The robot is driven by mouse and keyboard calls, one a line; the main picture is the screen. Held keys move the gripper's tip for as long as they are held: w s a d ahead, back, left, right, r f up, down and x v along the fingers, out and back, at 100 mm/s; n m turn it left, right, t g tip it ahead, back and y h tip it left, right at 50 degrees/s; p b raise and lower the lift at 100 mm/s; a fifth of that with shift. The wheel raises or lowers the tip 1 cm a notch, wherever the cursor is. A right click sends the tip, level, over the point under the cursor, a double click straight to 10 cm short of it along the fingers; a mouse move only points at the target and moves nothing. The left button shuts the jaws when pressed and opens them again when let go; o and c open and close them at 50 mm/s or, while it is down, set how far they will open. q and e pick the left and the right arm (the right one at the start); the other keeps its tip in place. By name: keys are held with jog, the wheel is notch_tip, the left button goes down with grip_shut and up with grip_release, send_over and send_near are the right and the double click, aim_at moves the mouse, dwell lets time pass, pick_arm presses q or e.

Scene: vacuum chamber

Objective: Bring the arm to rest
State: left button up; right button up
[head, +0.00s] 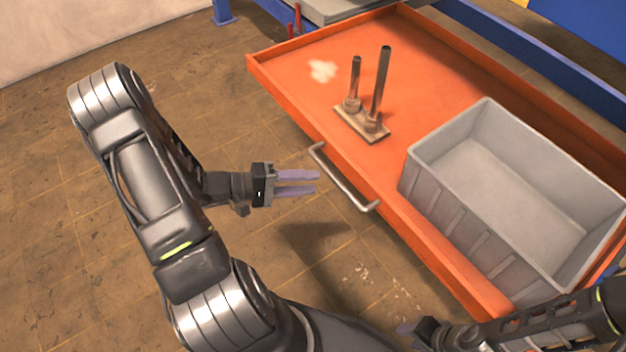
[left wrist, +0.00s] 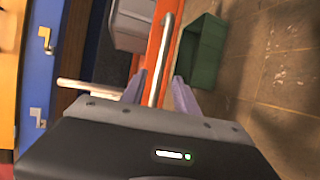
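My left arm comes in from the left in the head view. My left gripper (head: 298,183) is held above the floor, just left of the orange drawer (head: 440,65) and its metal handle (head: 343,178). Its two purple fingers are apart with nothing between them. In the left wrist view the fingers (left wrist: 160,88) are also apart, and the handle (left wrist: 160,60) shows beyond the gap. My right gripper (head: 408,329) is at the bottom edge of the head view. Only a small part of it shows, so its opening is unclear.
In the drawer are an empty grey bin (head: 510,185) and a stand with two metal posts (head: 362,122). A green bin (left wrist: 205,50) shows in the left wrist view. The floor (head: 60,200) left of my left arm is clear.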

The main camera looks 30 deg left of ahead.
dwell(0.5)
pick_arm(q)
jog(key=s+d+f+g+y, duration=0.4)
jog(key=s+f+g, duration=0.25)
jog(key=f, duration=0.35)
jog(key=s+d+f+g+y, duration=0.3)
jog(key=s+f+g, duration=0.3)
jog(key=f, duration=0.4)
jog(key=d+r+m+t, duration=0.2)
jog(key=d+m, duration=0.6)
jog(key=d, duration=0.9)
notch_tip(320, 180, up, 18)
jog(key=p, duration=1.8)
